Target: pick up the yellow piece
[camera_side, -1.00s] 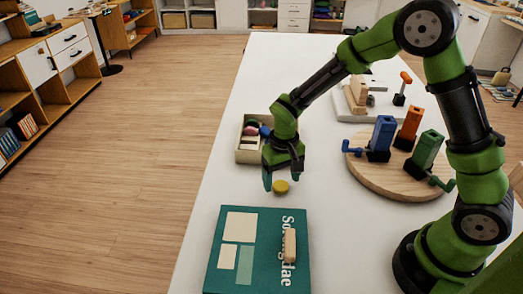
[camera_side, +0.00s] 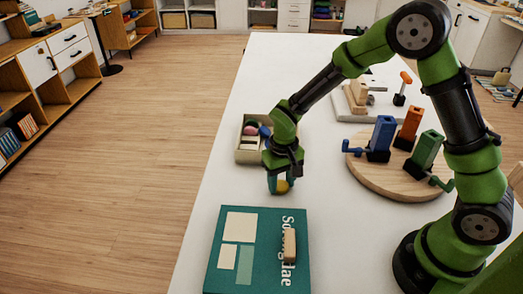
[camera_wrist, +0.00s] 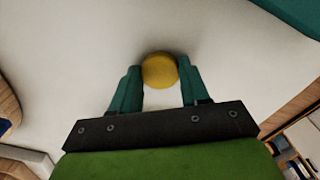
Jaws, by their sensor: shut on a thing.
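The yellow piece (camera_side: 283,186) is a small round disc or short cylinder on the white table, behind the teal book. It also shows in the wrist view (camera_wrist: 159,71), between the tips of the two teal fingers. My gripper (camera_side: 279,186) is shut on it, with one finger on each side. The near finger hides part of the piece in the side view. The piece looks to be at table level; I cannot tell whether it touches the surface.
A teal book (camera_side: 229,272) with a wooden block (camera_side: 289,245) on it lies in front. An open box (camera_side: 246,157) of coloured pieces stands just behind my gripper. A round wooden board (camera_side: 372,185) with blue, orange and green holders is at right. The white table's left side is clear.

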